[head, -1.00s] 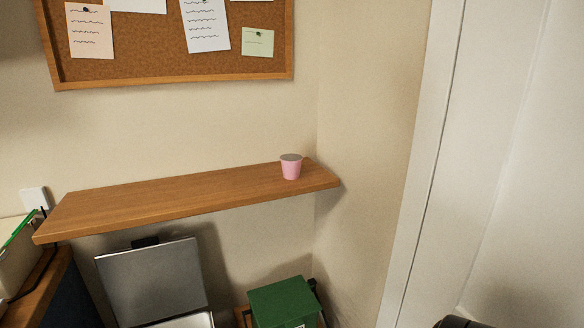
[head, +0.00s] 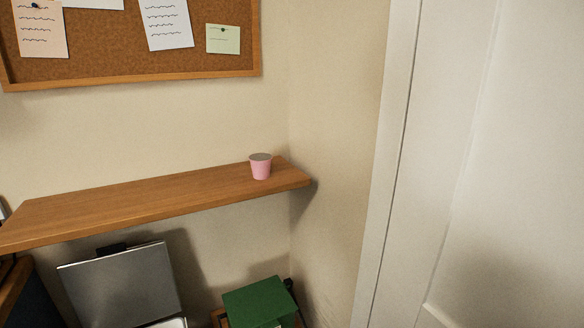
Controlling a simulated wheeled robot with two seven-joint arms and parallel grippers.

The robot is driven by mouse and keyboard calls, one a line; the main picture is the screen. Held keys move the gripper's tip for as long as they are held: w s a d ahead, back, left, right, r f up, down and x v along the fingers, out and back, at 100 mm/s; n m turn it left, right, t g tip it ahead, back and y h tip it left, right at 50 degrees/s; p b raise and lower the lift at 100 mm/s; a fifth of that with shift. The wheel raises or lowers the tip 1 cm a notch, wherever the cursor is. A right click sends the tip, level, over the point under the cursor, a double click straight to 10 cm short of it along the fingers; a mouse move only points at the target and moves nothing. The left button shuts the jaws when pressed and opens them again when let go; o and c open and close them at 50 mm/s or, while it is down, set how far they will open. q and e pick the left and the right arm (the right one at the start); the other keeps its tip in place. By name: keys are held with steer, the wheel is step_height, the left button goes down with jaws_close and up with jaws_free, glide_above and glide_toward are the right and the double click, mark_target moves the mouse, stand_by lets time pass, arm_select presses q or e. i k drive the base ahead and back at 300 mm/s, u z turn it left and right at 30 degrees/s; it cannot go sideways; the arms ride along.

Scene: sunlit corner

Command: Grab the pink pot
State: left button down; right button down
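The small pink pot (head: 260,169) stands upright near the right end of a wooden wall shelf (head: 130,209). It has a greyish top and nothing touches it except the shelf. Neither of my grippers shows in the head view.
A cork board (head: 130,57) with pinned papers hangs above the shelf. Below the shelf are a grey laptop-like panel (head: 122,287) and a green box (head: 259,303). A white door (head: 480,150) and its frame stand to the right. The wall space around the pot is clear.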

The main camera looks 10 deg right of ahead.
mark_target(260, 162)
steer(key=k, duration=0.65)
steer(key=u, duration=0.1)
steer(key=i, duration=0.55)
steer(key=z, duration=0.65)
steer(key=i, duration=0.5)
steer(key=z, duration=0.6)
